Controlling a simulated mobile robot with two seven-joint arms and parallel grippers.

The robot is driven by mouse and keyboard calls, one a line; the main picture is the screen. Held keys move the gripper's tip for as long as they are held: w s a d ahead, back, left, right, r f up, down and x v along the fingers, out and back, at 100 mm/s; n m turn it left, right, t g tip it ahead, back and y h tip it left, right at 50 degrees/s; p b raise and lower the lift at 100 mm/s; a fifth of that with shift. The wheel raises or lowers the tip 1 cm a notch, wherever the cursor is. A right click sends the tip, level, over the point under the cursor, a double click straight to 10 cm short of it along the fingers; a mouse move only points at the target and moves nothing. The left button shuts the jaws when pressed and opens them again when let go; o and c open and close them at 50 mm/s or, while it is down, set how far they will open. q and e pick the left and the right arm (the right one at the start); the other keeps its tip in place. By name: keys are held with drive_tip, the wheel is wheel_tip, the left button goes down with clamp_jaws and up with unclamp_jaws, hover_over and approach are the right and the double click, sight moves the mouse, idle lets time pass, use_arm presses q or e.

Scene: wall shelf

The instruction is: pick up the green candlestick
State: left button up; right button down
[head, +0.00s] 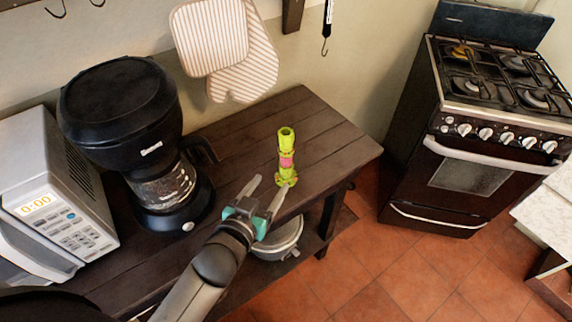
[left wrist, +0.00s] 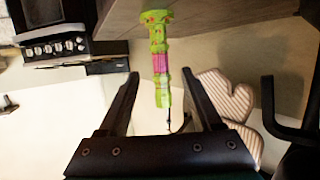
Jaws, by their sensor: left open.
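The green candlestick (head: 286,160) stands upright on the dark wooden shelf top, near its right end. It is yellow-green with a pink band around its middle. My left gripper (head: 268,192) is open and just in front of and left of the candlestick, one fingertip overlapping the candlestick's base in the head view. In the left wrist view the candlestick (left wrist: 160,58) appears ahead, between the two open fingers (left wrist: 160,88), with its base end toward the top of the picture. I cannot tell whether a finger touches it. My right gripper is not in view.
A black coffee maker (head: 135,140) and a grey microwave (head: 55,200) stand left on the wooden shelf top (head: 335,150). A pot (head: 280,240) sits on the lower level. Striped oven mitts (head: 240,70) hang behind. A stove (head: 480,120) stands right, across open floor.

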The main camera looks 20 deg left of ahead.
sight(284, 165)
use_arm(q)
drive_tip(key=b+x, duration=0.1)
drive_tip(key=x, duration=0.8)
drive_tip(key=shift+w, duration=0.1)
drive_tip(key=shift+b+x, duration=0.7)
drive_tip(key=shift+x, duration=1.85)
drive_tip(key=shift+d+f, duration=0.1)
drive_tip(key=shift+d, duration=0.05)
clamp_jaws()
